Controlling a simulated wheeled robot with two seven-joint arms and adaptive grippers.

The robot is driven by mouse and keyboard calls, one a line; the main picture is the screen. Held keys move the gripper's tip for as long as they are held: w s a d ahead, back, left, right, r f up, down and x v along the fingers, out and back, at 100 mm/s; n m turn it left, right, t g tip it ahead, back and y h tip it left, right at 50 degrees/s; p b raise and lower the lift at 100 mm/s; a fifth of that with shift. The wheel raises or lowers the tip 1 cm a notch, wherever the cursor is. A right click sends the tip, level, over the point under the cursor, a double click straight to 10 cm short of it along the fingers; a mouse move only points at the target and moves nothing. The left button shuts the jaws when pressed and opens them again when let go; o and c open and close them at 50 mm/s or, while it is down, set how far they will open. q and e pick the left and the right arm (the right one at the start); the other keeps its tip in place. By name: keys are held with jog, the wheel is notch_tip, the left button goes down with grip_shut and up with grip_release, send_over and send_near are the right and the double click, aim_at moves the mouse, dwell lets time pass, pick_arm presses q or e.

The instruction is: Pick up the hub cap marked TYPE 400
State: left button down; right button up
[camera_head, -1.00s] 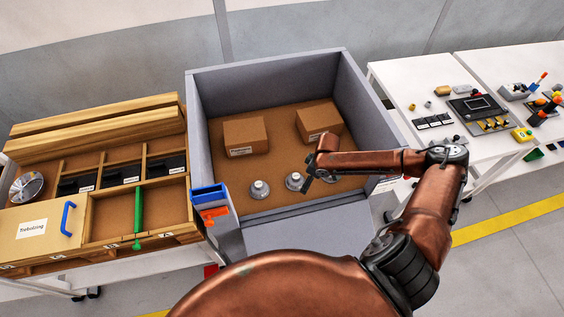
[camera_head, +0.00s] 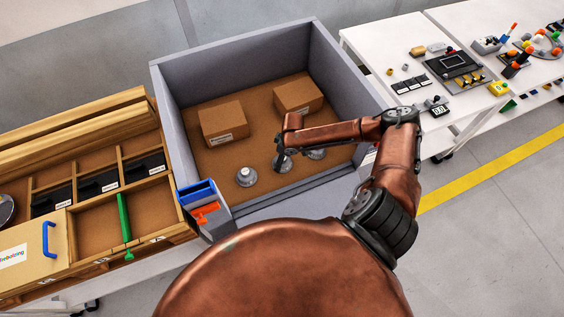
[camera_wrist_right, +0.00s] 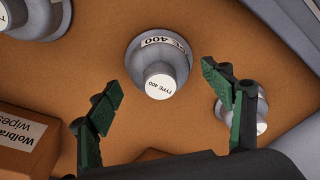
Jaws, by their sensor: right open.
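The hub cap marked TYPE 400 (camera_wrist_right: 160,65) is a grey stepped disc with a white label on its top. In the right wrist view it lies on the brown bin floor, between and just beyond my open fingertips. My right gripper (camera_wrist_right: 162,77) is open and holds nothing. In the head view my right gripper (camera_head: 281,164) hangs over the middle of the row of caps and largely hides that cap. A second hub cap (camera_head: 246,176) stands left of it, and a third (camera_head: 317,154) stands right, partly behind my arm. My left gripper is not in view.
The caps are in a grey-walled bin (camera_head: 240,48) with two cardboard boxes (camera_head: 222,124) (camera_head: 298,94) behind them. In the right wrist view, one neighbouring cap (camera_wrist_right: 261,108) is close behind my right-hand finger. A wooden rack stands left and white tables right.

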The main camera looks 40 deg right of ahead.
jog(key=shift+f, duration=0.35)
jog(key=shift+c, duration=0.7)
jog(key=shift+w+r, duration=0.1)
jog(key=c, duration=1.4)
